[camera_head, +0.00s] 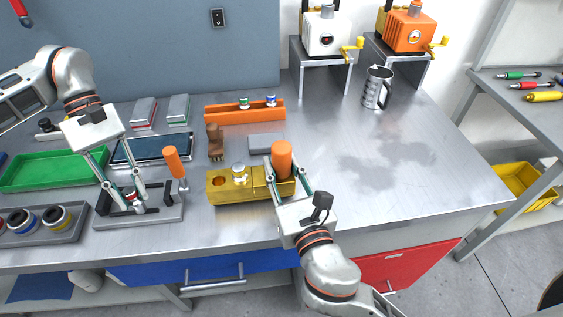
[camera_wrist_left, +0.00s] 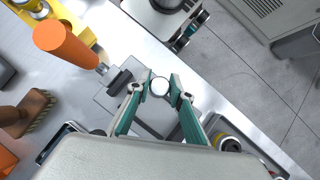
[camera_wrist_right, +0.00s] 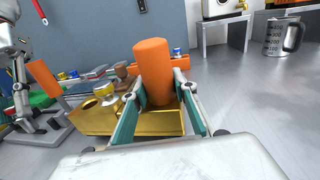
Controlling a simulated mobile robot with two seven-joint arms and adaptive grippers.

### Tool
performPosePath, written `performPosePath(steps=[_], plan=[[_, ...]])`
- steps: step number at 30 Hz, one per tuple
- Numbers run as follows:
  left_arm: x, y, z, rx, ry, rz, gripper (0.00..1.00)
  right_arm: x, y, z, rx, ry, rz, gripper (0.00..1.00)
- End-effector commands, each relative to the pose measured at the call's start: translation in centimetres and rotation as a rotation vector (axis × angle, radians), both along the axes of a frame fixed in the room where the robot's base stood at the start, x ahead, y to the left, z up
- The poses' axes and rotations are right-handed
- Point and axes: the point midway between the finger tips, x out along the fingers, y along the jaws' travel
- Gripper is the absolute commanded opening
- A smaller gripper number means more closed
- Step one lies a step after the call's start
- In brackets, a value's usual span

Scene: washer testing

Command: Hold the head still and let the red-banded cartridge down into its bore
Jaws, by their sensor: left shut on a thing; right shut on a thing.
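My left gripper (camera_head: 131,198) points down over a grey fixture (camera_head: 165,213) with black blocks and an orange-handled lever. It is shut on a small pale-topped cartridge with a hint of red; its round top (camera_wrist_left: 160,86) shows between the fingertips in the left wrist view. Whether its lower end touches the fixture is hidden. My right gripper (camera_head: 283,165) is shut around an upright orange cylinder (camera_wrist_right: 154,65) at the right end of the brass-yellow head (camera_head: 252,192). The head has an open bore (camera_head: 220,182) at left and a pale-topped, yellow-banded cartridge (camera_head: 239,172) beside it.
An orange rack (camera_head: 225,115) behind holds green- and blue-banded cartridges. A brown brush (camera_head: 215,145) and grey block (camera_head: 267,142) stand behind the head. A green tray (camera_head: 50,172) and grey ring holder (camera_head: 70,232) lie left. The table's right half is mostly clear, with a metal jug (camera_head: 376,88).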

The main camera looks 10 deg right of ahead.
Motion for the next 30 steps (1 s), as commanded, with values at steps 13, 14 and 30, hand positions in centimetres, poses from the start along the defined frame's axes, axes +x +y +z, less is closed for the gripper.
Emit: performPosePath(steps=[13,14,30], plan=[[-0.2,0.1,-1.3,0.007,0.007,-0.004,0.0,0.0,0.0,-0.5,0.005,-0.004,0.001,0.0],[-0.2,0.1,-1.3,0.007,0.007,-0.004,0.0,0.0,0.0,-0.5,0.005,-0.004,0.001,0.0],[-0.1,0.1,-1.6,0.008,0.006,-0.005,0.0,0.0,0.0,-1.0,0.005,-0.003,0.0,0.0]])
